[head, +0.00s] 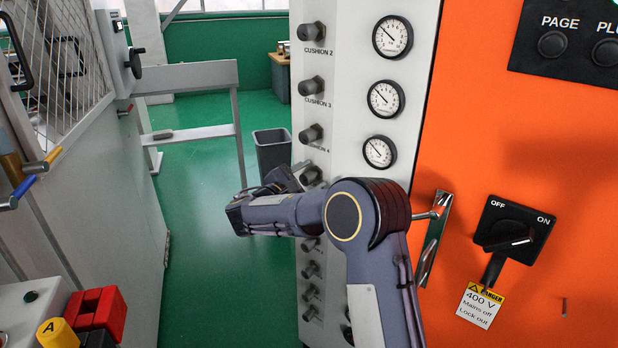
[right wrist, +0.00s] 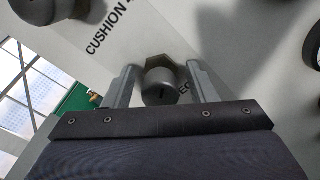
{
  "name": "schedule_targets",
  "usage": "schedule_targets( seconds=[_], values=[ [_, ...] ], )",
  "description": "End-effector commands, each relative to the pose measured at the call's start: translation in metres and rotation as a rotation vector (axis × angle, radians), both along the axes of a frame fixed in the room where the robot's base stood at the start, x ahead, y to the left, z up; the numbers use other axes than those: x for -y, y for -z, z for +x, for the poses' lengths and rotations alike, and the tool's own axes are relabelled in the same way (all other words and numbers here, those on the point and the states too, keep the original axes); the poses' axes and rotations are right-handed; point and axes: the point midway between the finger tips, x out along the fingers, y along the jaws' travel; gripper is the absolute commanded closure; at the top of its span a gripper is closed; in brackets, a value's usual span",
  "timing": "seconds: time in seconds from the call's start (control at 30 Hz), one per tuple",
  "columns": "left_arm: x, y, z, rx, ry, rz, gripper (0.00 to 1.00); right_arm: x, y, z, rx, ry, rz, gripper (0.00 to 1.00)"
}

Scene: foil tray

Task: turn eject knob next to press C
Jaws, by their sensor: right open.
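A grey knob (head: 311,175) sits on the white panel (head: 362,15) below the CUSHION 4 knob, partly hidden by my right gripper (head: 292,177). In the right wrist view the knob (right wrist: 160,85) is between the two fingers of my right gripper (right wrist: 161,70). The gripper is open, with a finger on each side of the knob; I cannot tell whether either touches it. A partly hidden label beside the knob shows letters like "EC". I see no press C label. My left gripper is not in view.
More knobs, CUSHION 2 (head: 311,31), CUSHION 3 (head: 311,86) and CUSHION 4 (head: 311,133), stand above, with round gauges (head: 393,37) beside them. An orange cabinet (head: 480,130) with a black switch (head: 513,230) is right. Green floor (head: 200,200) is open left.

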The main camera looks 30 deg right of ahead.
Motion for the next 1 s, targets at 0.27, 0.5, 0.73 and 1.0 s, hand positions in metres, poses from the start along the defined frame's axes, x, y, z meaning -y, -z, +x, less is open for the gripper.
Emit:
schedule_targets(
  seconds=[0.27, 0.5, 0.73, 1.0],
  values=[
    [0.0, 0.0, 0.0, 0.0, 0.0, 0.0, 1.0, 0.0, 0.0, 0.0, 0.0, 0.0, 0.0, 0.71],
    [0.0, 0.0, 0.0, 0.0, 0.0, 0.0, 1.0, 0.0, 0.0, 0.0, 0.0, 0.0, 0.0, 0.93],
    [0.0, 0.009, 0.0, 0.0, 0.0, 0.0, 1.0, -0.001, 0.002, 0.0, 0.035, -0.001, 0.012, 0.93],
    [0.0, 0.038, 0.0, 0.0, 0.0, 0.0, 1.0, -0.001, 0.006, -0.001, 0.186, -0.001, 0.064, 0.93]
  ],
)
